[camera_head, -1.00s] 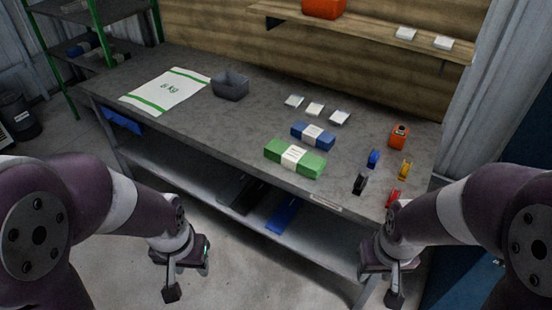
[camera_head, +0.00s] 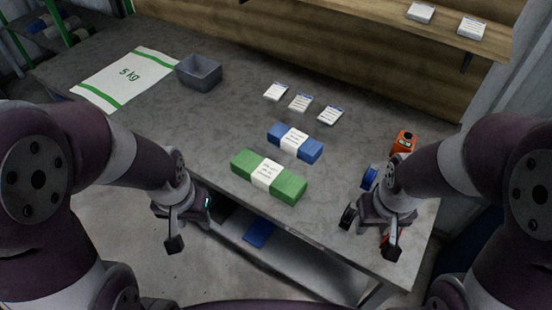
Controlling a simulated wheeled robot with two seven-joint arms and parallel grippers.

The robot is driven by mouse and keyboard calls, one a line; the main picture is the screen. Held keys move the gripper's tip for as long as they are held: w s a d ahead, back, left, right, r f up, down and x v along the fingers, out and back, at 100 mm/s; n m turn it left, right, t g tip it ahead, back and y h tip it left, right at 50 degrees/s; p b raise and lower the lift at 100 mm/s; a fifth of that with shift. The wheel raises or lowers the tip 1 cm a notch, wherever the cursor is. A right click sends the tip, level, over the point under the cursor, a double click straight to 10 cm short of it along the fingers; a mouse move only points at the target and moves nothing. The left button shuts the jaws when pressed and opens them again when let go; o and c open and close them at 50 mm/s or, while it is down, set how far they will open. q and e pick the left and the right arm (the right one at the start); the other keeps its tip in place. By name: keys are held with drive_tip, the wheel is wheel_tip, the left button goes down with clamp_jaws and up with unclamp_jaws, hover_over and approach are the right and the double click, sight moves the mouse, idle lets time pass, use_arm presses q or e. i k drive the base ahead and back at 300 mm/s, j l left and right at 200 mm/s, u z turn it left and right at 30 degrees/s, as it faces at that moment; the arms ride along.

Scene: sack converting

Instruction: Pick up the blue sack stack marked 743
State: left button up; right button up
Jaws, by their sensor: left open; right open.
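The blue sack stack (camera_head: 312,152) lies on the grey workbench with a white paper band around its middle. The print on the band is too small to read, so I cannot confirm the number 743. A larger green stack (camera_head: 244,164), also white-banded, lies just in front of it, towards me. My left gripper (camera_head: 184,232) is open and empty, left of both stacks and off the bench's front edge. My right gripper (camera_head: 386,238) is open, to the right of the stacks near the bench's front right. Neither gripper touches a stack.
Several white label pads lie behind the blue stack, including one pad (camera_head: 330,115). A grey bin (camera_head: 198,75) and a white 5 kg sack (camera_head: 112,82) are at the left. The bench (camera_head: 190,130) is clear left of the stacks.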

sight(293, 143)
drive_tip(key=i+j+z, duration=0.35)
drive_tip(key=j+z, duration=0.15)
drive_tip(key=i+j+z, duration=0.1)
drive_tip(key=j+z, duration=0.15)
drive_tip(key=j, duration=0.2)
drive_tip(key=i+j+z, duration=0.1)
drive_tip(key=j+z, duration=0.15)
drive_tip(key=j, duration=0.15)
